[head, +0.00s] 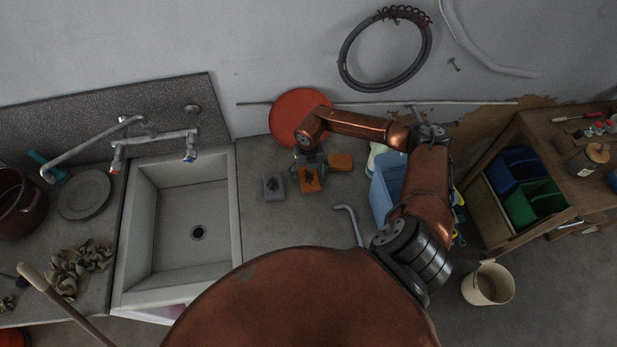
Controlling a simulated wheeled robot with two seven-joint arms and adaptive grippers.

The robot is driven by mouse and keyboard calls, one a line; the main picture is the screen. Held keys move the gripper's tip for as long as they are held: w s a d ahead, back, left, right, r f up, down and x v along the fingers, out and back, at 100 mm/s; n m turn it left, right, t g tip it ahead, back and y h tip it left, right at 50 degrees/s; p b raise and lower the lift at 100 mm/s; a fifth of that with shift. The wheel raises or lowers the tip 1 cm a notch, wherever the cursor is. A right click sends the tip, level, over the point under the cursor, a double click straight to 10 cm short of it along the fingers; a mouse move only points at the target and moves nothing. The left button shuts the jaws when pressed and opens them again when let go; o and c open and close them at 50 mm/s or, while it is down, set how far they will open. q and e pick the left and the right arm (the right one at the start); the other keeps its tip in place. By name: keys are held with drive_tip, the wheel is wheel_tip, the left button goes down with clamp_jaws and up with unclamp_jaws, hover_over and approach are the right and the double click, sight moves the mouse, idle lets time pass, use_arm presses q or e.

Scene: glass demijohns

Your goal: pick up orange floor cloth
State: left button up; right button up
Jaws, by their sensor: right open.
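Two small orange pieces lie on the grey worktop right of the sink. The nearer orange piece (310,187) has a dark patch on it and is partly hidden by my right gripper. A plain orange piece (341,161) lies just behind it to the right. Both look like flat, folded blocks; I cannot tell for sure which is the orange floor cloth. My right gripper (309,171) is open and points down above the nearer piece; nothing shows held, and whether it touches is unclear. My left gripper is out of view.
A grey block (273,184) lies left of the nearer orange piece. A red round object (297,112) stands behind against the wall. A light-blue container (384,185) is at the right, partly behind my arm. The sink (180,225) is left. Worktop (275,225) in front is clear.

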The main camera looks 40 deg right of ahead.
drive_tip(key=shift+c, duration=0.7)
drive_tip(key=c, duration=1.2)
drive_tip(key=shift+o, duration=0.2)
drive_tip(key=shift+r, duration=0.1)
